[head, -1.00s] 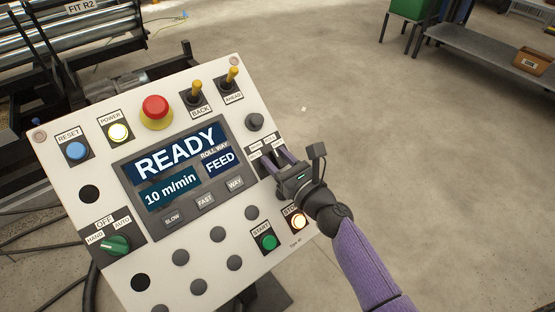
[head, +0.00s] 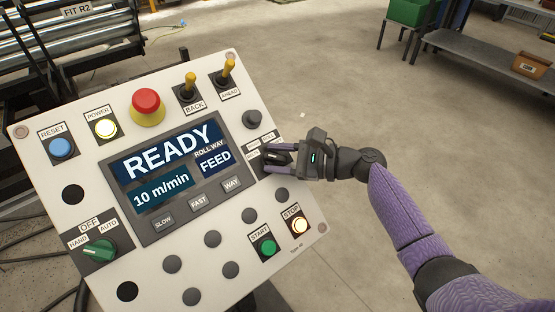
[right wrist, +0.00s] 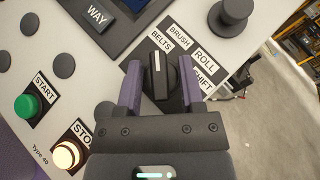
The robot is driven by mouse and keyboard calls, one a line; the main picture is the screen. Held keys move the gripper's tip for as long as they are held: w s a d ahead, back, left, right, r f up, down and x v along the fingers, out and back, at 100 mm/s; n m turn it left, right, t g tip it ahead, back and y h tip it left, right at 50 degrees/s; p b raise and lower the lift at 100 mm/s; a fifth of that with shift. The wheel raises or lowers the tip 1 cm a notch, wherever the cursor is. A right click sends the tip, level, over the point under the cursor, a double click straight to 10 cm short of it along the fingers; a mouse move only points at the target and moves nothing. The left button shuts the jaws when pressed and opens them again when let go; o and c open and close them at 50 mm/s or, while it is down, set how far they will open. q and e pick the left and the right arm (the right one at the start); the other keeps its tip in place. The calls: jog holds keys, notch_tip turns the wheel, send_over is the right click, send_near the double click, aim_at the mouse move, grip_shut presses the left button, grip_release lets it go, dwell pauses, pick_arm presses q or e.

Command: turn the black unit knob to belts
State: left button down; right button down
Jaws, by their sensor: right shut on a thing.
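The black unit knob (right wrist: 158,78) sits on a dark plate with the labels BELTS (right wrist: 160,40), BRUSH, ROLL and SHIFT around it. In the right wrist view its white mark points up, towards BELTS. My right gripper (right wrist: 160,84) has its two purple fingers on either side of the knob and is shut on it. In the head view my right gripper (head: 268,160) reaches the panel from the right and mostly hides the knob. My left gripper is not in view.
The sloping control panel (head: 55,225) carries a READY screen (head: 166,152), a red emergency button (head: 147,104), two yellow levers, and the START (head: 267,247) and STOP (head: 299,225) buttons below the gripper. A small black knob (right wrist: 230,14) is close by. Floor right of the panel is clear.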

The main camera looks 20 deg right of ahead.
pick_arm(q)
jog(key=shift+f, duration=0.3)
pick_arm(e)
jog(key=shift+f+n+g, duration=0.1)
jog(key=shift+n+g, duration=0.7)
jog(key=shift+n, duration=0.2)
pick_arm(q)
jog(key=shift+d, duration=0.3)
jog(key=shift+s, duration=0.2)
pick_arm(e)
jog(key=c, duration=0.6)
grip_release()
jog(key=shift+d, duration=0.15)
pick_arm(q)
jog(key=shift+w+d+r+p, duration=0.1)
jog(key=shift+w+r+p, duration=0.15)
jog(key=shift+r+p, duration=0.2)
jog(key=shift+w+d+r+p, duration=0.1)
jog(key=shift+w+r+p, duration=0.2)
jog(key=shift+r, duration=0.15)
pick_arm(e)
jog(key=v, duration=0.9)
jog(key=shift+d, duration=0.35)
